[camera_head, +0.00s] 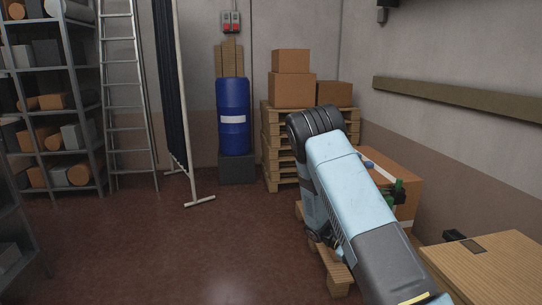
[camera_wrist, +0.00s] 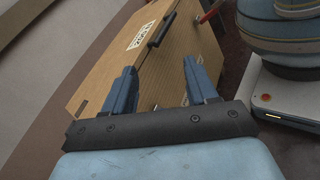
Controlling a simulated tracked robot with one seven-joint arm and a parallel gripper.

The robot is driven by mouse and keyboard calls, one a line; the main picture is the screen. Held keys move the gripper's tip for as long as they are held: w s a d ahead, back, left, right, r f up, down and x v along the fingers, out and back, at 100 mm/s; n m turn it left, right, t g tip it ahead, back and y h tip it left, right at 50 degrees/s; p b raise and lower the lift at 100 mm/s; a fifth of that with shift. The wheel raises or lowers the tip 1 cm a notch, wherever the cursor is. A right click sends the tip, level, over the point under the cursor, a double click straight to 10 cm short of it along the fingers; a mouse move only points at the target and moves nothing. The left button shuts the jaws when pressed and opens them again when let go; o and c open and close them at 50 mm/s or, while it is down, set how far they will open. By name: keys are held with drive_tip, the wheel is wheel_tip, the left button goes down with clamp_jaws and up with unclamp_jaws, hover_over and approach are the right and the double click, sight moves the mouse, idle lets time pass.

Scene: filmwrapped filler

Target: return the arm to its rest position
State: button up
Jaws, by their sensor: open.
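My arm reaches from the bottom right up to a black joint in the head view, light blue with a grey lower part. My gripper (camera_wrist: 158,78) shows in the wrist view with its two blue fingers apart and nothing between them. Beyond the fingers is a tan box (camera_wrist: 150,58) with a white label and a black fitting. I cannot tell whether the fingers touch it. I cannot make out the gripper clearly in the head view.
A cardboard box (camera_head: 407,183) stands right behind the arm, with a dark green item in front. A wooden-topped surface (camera_head: 490,262) is at the bottom right. Stacked pallets (camera_head: 273,150) with cartons, a blue drum (camera_head: 233,100) and a shelf (camera_head: 75,70) stand farther back. Floor at left-centre is clear.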

drive_tip(key=s+a+r+m+t+y, duration=0.15)
drive_tip(key=s+r+t+y, duration=0.25)
drive_tip(key=r, duration=0.6)
drive_tip(key=s+a+r+m+t+y, duration=0.15)
drive_tip(key=s+r+t+y, duration=0.25)
drive_tip(key=r, duration=0.7)
drive_tip(key=s+a+r+t+y, duration=0.3)
drive_tip(key=s+r+t, duration=0.6)
drive_tip(key=s+r, duration=0.3)
drive_tip(key=shift+s+a+r+m+t+y, duration=0.2)
drive_tip(key=shift+s+a+m+t+y, duration=0.1)
drive_tip(key=shift+s+a, duration=0.5)
